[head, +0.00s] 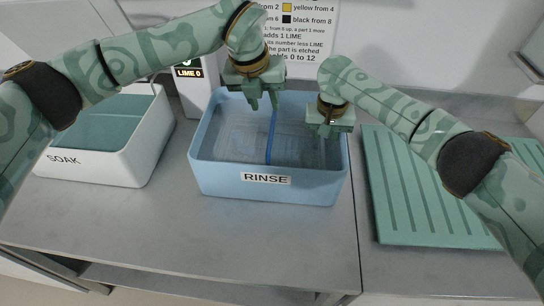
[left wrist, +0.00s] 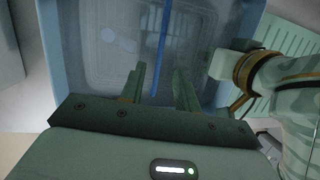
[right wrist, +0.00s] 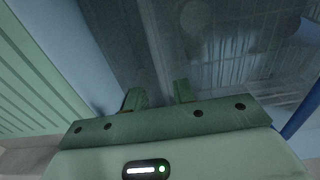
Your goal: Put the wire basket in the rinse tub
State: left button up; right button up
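The rinse tub (head: 205,170) is light blue, labelled RINSE, and stands in the middle of the counter. The wire basket (head: 240,137) shows faintly down inside it, seen through the water; its mesh also shows in the right wrist view (right wrist: 235,50). A blue bar (head: 271,135) crosses over the basket. My left gripper (head: 263,104) is open, empty, and above the back part of the tub. My right gripper (head: 325,132) is open over the tub's right side, with no basket part clearly between its fingers. Whether the basket lies flat on the tub floor is hard to tell.
A white SOAK tub (head: 95,165) with green liquid stands at left. A green ribbed drain board (head: 415,200) lies at right. The counter front is clear.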

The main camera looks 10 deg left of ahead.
pick_arm(q)
jog(key=shift+v, duration=1.05)
pick_arm(e)
notch_tip(320, 180, up, 12)
